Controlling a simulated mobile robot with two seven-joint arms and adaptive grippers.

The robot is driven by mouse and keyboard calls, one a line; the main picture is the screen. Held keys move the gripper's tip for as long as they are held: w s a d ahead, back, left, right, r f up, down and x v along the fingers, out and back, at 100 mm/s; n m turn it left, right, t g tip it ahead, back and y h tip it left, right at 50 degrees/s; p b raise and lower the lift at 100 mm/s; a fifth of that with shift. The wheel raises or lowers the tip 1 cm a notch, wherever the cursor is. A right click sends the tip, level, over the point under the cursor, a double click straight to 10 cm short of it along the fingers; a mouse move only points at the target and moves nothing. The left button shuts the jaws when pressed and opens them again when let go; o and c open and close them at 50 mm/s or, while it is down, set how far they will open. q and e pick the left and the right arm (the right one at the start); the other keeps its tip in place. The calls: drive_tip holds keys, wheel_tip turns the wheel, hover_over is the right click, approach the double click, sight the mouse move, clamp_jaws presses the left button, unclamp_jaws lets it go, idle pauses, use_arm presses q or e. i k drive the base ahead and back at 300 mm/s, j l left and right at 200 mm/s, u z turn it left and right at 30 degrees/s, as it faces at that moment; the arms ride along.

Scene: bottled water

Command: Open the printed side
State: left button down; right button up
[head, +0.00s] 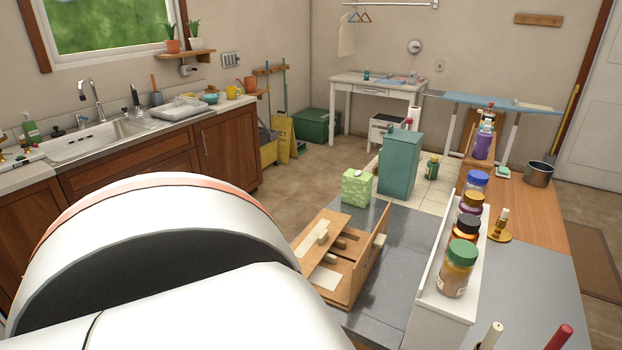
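A light wooden box (345,287) sits low on the grey surface (397,262) near the middle of the head view. Pale panels with small wooden blocks lie across its top, and a dark gap shows between them. A taller wooden panel (372,255) stands upright along its right side. Small dark marks are on that panel, but I cannot tell whether they are print. Neither of my grippers is in view.
A green patterned box (357,188) and a teal cabinet (400,165) stand behind the wooden box. A white shelf (440,318) with several lidded jars (457,270) runs along the right. A brass candle holder (500,230) and a dark pot (538,174) are on the wooden top.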

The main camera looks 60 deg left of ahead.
sight(378, 238)
drive_tip(key=i+j+u, duration=0.1)
drive_tip(key=u, duration=0.4)
drive_tip(key=i+j+u, duration=0.2)
drive_tip(key=u, duration=0.3)
drive_tip(key=i+u, duration=0.15)
drive_tip(key=u, duration=0.35)
drive_tip(key=k+j, duration=0.1)
